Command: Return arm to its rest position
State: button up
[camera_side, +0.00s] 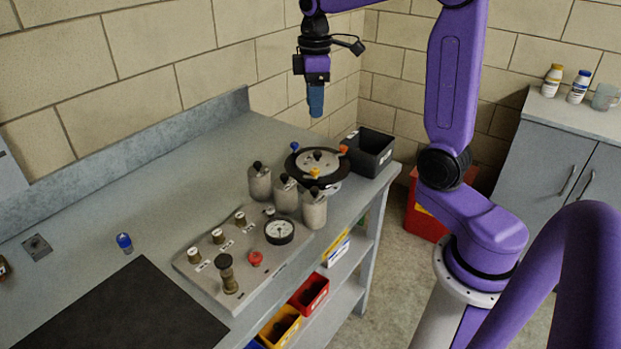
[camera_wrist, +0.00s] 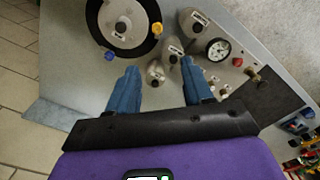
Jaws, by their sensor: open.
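My purple arm rises from its base at the right of the side view and reaches over the bench. My gripper (camera_side: 315,100) points down, well above the round black rotor (camera_side: 293,170) at the bench's far end. In the wrist view my gripper (camera_wrist: 160,85) shows two blue fingers apart, with nothing between them but the view of the bench below.
Below my gripper are metal cylinders (camera_side: 285,195) and a panel (camera_side: 205,275) with a gauge (camera_side: 279,232) and valves. A dark open box (camera_side: 370,152) stands by the rotor. A cabinet (camera_side: 570,150) stands right.

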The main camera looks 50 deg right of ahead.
jog(key=s+a+f+n, duration=0.1)
jog(key=s+a+f, duration=0.2)
jog(key=s+a, duration=0.5)
jog(key=s+a+f+n, duration=0.2)
jog(key=s+a, duration=0.4)
jog(key=s, duration=0.3)
jog(key=s+f+n, duration=0.1)
jog(key=s+f, duration=0.2)
jog(key=s, duration=0.6)
jog(key=shift+d, duration=0.25)
